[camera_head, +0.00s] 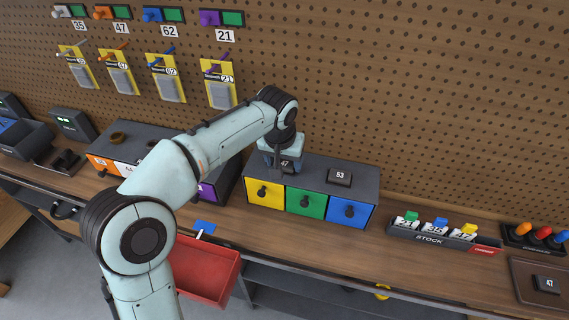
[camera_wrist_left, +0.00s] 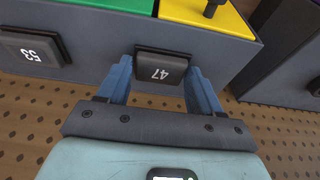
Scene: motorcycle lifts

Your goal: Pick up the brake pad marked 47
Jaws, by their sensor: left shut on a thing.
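A dark block marked 47 (camera_head: 286,165) is at the top left of the three-drawer box. In the left wrist view the block (camera_wrist_left: 162,72) lies between the two blue fingers, its 47 upside down. My left gripper (camera_head: 283,161) reaches down from above and is shut on this block. I cannot tell whether the block touches the box top. Another dark block marked 47 (camera_head: 547,284) lies on a tray at the far right. My right gripper is not in view.
The box (camera_head: 313,170) has yellow, green and blue drawers and bears a block marked 53 (camera_head: 340,177). A stock rack (camera_head: 430,237) stands to its right. An open red drawer (camera_head: 207,268) juts from the bench. Yellow packs (camera_head: 118,75) hang on the pegboard.

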